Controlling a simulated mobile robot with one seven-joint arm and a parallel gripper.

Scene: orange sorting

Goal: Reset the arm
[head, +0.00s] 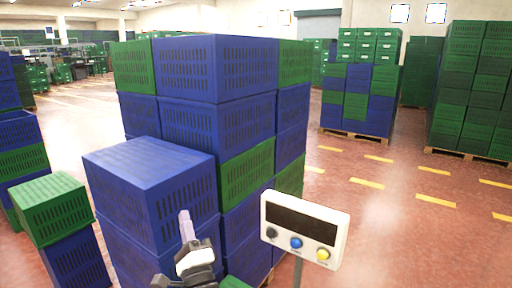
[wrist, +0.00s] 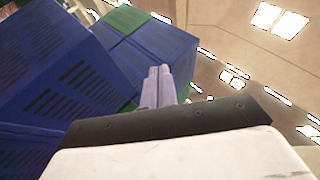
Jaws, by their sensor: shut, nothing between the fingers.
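My gripper (head: 186,226) is at the lower middle of the head view, pointing up in front of a stack of blue and green crates. Its fingers are together with nothing between them. In the wrist view the two grey fingers (wrist: 158,86) stand side by side, closed, beyond the dark and white gripper body. No orange shows in either view.
Stacked blue crates (head: 215,70) fill the centre, with a lower blue crate (head: 150,185) just behind my gripper. A control box (head: 304,229) with buttons stands to the right. Green crates (head: 50,207) are at left. Red floor is open at right.

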